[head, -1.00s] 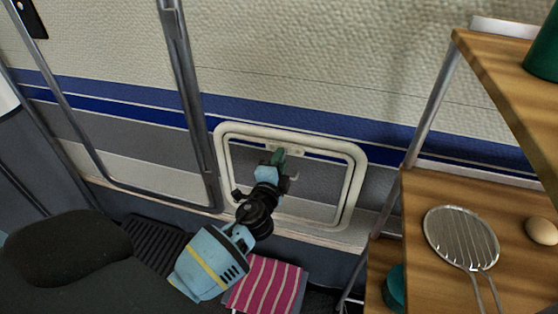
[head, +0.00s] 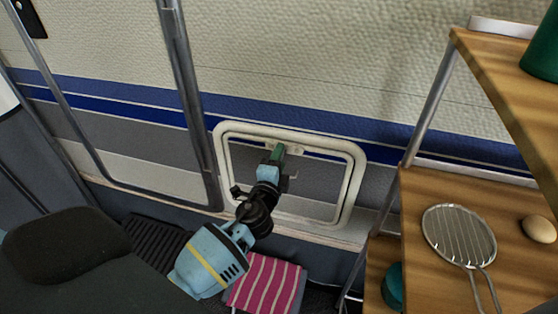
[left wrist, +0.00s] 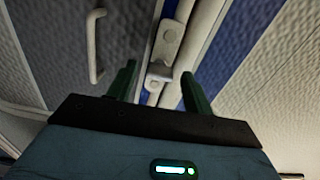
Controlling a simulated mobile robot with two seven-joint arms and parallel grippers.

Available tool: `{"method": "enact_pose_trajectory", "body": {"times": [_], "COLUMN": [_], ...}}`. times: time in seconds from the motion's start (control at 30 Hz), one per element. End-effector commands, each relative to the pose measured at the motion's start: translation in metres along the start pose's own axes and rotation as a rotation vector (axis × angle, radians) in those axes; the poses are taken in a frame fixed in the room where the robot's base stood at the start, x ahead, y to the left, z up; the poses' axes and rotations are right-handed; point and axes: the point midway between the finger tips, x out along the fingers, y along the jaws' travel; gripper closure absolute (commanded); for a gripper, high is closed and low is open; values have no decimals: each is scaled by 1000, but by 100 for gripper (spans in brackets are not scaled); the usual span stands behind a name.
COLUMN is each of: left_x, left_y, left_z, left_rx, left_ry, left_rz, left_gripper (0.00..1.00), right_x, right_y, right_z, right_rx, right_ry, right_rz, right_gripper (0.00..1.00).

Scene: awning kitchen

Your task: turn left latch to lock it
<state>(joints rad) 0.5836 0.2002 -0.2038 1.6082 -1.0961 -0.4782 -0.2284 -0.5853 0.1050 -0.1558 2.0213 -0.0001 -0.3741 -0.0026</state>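A small pale latch (left wrist: 160,72) sits on the hatch frame in the left wrist view, between my two green fingers and apart from at least the right one. My left gripper (left wrist: 158,85) is open around it. In the head view, my left gripper (head: 277,153) is at the top edge of the white-framed hatch (head: 352,178), and it hides most of the latch. A pale piece of latch hardware (head: 298,150) shows just to its right. I cannot tell whether a finger touches the latch. My right gripper is not in view.
A curved handle (left wrist: 96,45) stands out from the grey hatch panel beside the gripper. A striped pink cloth (head: 265,282) lies below the hatch.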

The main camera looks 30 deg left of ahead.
Motion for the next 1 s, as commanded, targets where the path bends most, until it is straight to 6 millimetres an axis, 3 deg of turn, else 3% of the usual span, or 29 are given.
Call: {"method": "enact_pose_trajectory", "body": {"times": [0.27, 0.73, 1.0], "left_x": [-3, -66, -78], "left_y": [0, 1, 0], "left_z": [0, 0, 0], "left_rx": [-1, -1, -1], "left_ry": [0, 0, 0], "left_rz": [0, 2, 0], "left_gripper": [49, 49, 49], "right_x": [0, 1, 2], "right_y": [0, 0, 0], "right_z": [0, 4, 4], "right_rx": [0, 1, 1], "right_ry": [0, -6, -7], "right_rz": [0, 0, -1], "right_gripper": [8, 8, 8]}}
